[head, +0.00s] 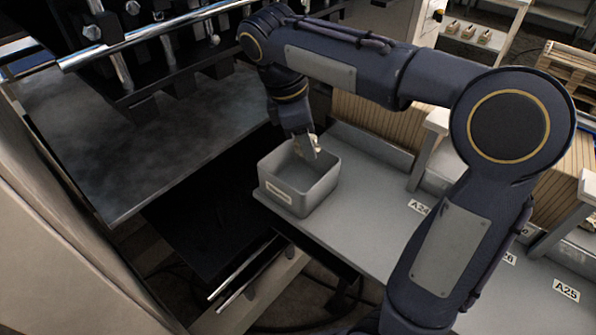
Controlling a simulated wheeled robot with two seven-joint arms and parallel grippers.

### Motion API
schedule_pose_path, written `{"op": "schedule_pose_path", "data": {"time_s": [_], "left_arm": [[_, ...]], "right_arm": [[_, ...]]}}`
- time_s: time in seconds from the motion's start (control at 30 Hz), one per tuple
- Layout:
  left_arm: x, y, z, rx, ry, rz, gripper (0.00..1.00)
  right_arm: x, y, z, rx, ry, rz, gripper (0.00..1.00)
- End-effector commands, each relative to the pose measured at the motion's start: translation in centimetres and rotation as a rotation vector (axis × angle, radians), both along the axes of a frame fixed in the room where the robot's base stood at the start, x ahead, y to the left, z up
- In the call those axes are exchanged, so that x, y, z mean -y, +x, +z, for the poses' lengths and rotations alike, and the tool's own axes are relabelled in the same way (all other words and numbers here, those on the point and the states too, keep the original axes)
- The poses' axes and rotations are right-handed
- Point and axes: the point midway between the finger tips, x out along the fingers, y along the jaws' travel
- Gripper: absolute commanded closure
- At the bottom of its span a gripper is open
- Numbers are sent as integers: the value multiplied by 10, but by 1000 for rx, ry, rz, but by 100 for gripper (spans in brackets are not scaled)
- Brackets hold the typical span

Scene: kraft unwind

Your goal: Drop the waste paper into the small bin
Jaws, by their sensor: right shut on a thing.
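The small grey bin (318,197) with a pale label on its front stands on the grey shelf near its left end. My right gripper (306,152) points down over the back part of the bin, with its fingertips at about rim level in the picture. It is shut on a small pale piece that looks like the waste paper (316,141), mostly hidden by the fingers. I cannot tell whether the fingertips are inside the bin or just above it. My left gripper is not in view.
The grey shelf (378,222) carries white labels such as A25 and is clear around the bin. A dark metal plate (130,140) and a machine with shiny rods (150,35) stand at the left. Wooden slatted panels (365,120) are behind.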

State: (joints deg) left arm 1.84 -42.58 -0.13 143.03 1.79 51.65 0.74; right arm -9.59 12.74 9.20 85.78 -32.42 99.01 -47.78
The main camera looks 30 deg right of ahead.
Motion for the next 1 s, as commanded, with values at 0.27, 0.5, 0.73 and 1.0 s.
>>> {"op": "schedule_pose_path", "data": {"time_s": [0.27, 0.5, 0.73, 1.0], "left_arm": [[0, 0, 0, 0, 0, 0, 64], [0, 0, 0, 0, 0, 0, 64], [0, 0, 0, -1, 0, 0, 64], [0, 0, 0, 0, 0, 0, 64]], "right_arm": [[1, 0, -31, -2, 0, -2, 84], [0, 0, -41, 0, 0, -1, 84], [0, 0, -42, 0, 0, -1, 62], [0, 0, -41, 0, 0, -1, 38]]}}
